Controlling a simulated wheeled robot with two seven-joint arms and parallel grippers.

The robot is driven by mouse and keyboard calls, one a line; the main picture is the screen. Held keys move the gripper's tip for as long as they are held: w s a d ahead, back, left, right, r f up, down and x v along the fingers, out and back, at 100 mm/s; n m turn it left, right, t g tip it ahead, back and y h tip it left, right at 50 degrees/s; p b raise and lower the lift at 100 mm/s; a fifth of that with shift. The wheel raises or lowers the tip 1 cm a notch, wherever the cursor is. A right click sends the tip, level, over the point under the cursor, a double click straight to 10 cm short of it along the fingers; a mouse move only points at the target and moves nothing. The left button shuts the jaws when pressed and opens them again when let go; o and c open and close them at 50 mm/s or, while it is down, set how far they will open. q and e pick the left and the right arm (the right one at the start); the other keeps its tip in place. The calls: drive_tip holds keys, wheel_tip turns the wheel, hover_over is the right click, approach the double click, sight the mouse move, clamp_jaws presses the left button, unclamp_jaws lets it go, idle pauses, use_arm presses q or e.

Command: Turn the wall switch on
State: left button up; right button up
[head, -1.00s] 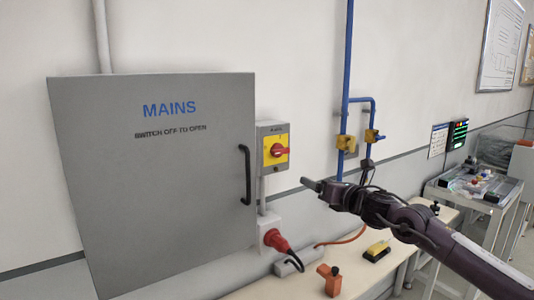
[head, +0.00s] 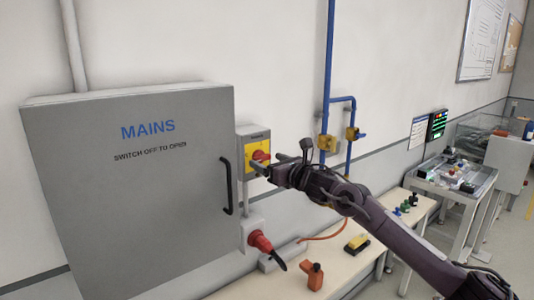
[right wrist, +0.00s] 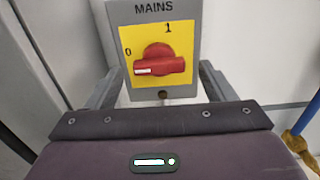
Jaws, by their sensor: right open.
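The wall switch is a grey box (head: 255,135) beside the MAINS cabinet, with a yellow plate. Its red rotary knob (right wrist: 160,62) lies level in the right wrist view, and its white mark points left to the 0; the 1 is at the top. In the head view the red knob (head: 260,155) is partly covered by my gripper. My right gripper (head: 268,164) is open and empty in front of the switch. In the right wrist view its two fingers (right wrist: 160,80) stand left and right of the knob, apart from it. My left gripper is out of view.
The grey MAINS cabinet (head: 130,200) with a black handle (head: 226,187) is left of the switch. A red plug (head: 260,241) sits below it. Blue pipes (head: 328,80) with yellow valves rise to the right. A bench (head: 330,262) below holds an orange item (head: 315,276).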

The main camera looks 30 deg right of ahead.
drive_tip(key=shift+w+a, duration=0.1)
drive_tip(key=shift+w, duration=0.55)
drive_tip(key=shift+c, duration=0.5)
drive_tip(key=c, duration=0.9)
